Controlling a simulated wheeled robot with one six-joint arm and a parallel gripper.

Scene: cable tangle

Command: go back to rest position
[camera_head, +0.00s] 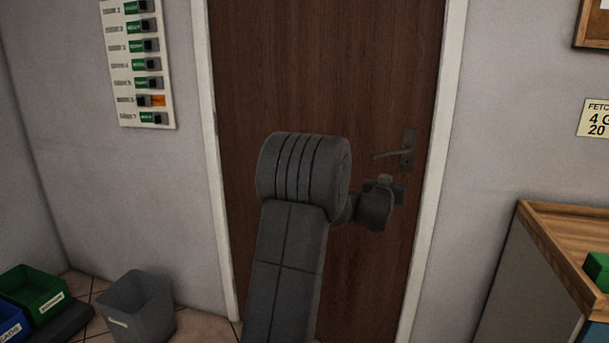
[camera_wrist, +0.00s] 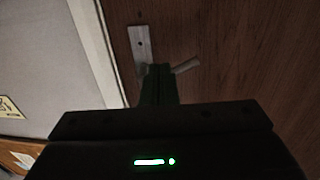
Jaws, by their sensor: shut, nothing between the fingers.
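My gripper (camera_wrist: 158,72) is shut and empty in the wrist view, its dark fingers together in front of the brown door. Just beyond the fingertips is the door handle, with its metal plate (camera_wrist: 141,42) and lever (camera_wrist: 187,66); I cannot tell whether they touch. In the head view my arm rises in front of the brown door (camera_head: 300,65) and bends towards the handle (camera_head: 407,150). My wrist sits just below the lever and hides most of the gripper there. The door looks closed in its white frame.
A panel of switches (camera_head: 140,65) hangs on the left wall. A grey bin (camera_head: 138,305) and a green crate (camera_head: 35,290) stand at the lower left. A wood-topped cabinet (camera_head: 560,235) stands at the right, near the door frame.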

